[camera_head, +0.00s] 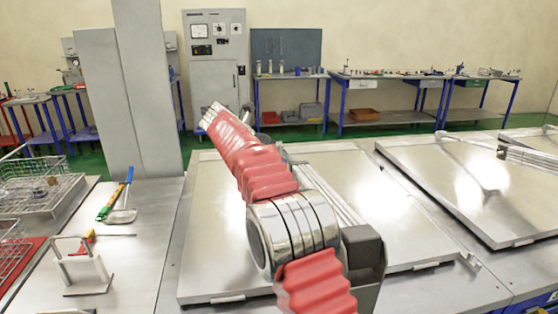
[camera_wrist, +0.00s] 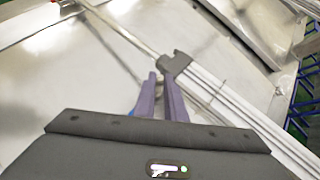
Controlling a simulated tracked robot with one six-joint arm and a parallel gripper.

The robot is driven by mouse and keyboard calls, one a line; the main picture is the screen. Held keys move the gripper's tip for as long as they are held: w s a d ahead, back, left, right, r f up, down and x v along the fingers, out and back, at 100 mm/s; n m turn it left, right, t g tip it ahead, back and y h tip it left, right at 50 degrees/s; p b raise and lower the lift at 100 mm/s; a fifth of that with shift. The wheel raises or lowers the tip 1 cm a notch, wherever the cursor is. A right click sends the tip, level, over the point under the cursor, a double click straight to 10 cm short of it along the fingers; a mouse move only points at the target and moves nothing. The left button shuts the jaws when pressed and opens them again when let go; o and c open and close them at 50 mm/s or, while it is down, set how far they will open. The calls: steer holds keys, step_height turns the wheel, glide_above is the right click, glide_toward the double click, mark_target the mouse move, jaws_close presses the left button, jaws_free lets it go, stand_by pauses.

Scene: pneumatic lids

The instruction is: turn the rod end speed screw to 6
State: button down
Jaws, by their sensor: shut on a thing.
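In the wrist view, my gripper (camera_wrist: 160,79) has its two purple fingers close together at the dark grey end block (camera_wrist: 176,64) of a pneumatic cylinder. A silver rod (camera_wrist: 118,30) runs from this block to the upper left, and the ribbed cylinder body (camera_wrist: 225,103) runs to the lower right. The fingers are shut on the rod end speed screw at the block. The screw is hidden between the fingers, and its number cannot be read. In the body view, my red-sleeved arm covers the work spot, and the fingers cannot be made out.
The cylinder lies on a large metal lid (camera_head: 215,240). A second lid (camera_head: 480,190) with its own cylinder is to the right. On the left bench are a white stand (camera_head: 85,275), a blue-handled tool (camera_head: 125,187) and wire baskets (camera_head: 40,185). A grey column (camera_head: 145,100) stands behind.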

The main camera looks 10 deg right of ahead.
steer(key=shift+w+a+m+g, duration=0.1)
steer(key=shift+a+m+g, duration=0.1)
steer(key=shift+m+g, duration=0.15)
stand_by(0.4)
steer(key=c, duration=2.1)
jaws_free()
steer(key=shift+d, duration=0.1)
steer(key=v, duration=1.2)
steer(key=shift+f, duration=0.25)
steer(key=shift+c, duration=0.3)
